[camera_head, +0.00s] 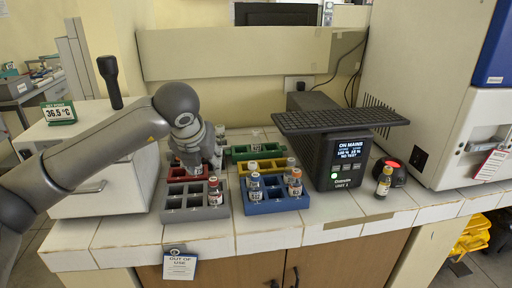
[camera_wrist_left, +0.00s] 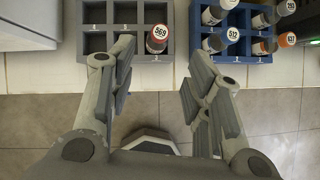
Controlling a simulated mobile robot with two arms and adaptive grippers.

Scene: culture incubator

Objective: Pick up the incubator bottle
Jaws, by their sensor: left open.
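Several small bottles stand in racks on the white tiled counter. In the head view a red-capped bottle (camera_head: 214,191) stands in the grey rack (camera_head: 186,214). In the left wrist view a bottle labelled 569 (camera_wrist_left: 157,38) stands in the grey rack (camera_wrist_left: 95,43), just beyond the gap between my fingers. My left gripper (camera_wrist_left: 160,55) is open and empty. In the head view my left gripper (camera_head: 192,160) hangs over the racks, its fingers partly hidden among the bottles. I cannot tell which bottle is the incubator bottle. My right gripper does not show.
A blue rack (camera_head: 272,207) with several bottles stands right of the grey one; green (camera_head: 255,151) and yellow (camera_head: 243,168) racks stand behind. An out-of-use tag (camera_head: 180,266) hangs at the front.

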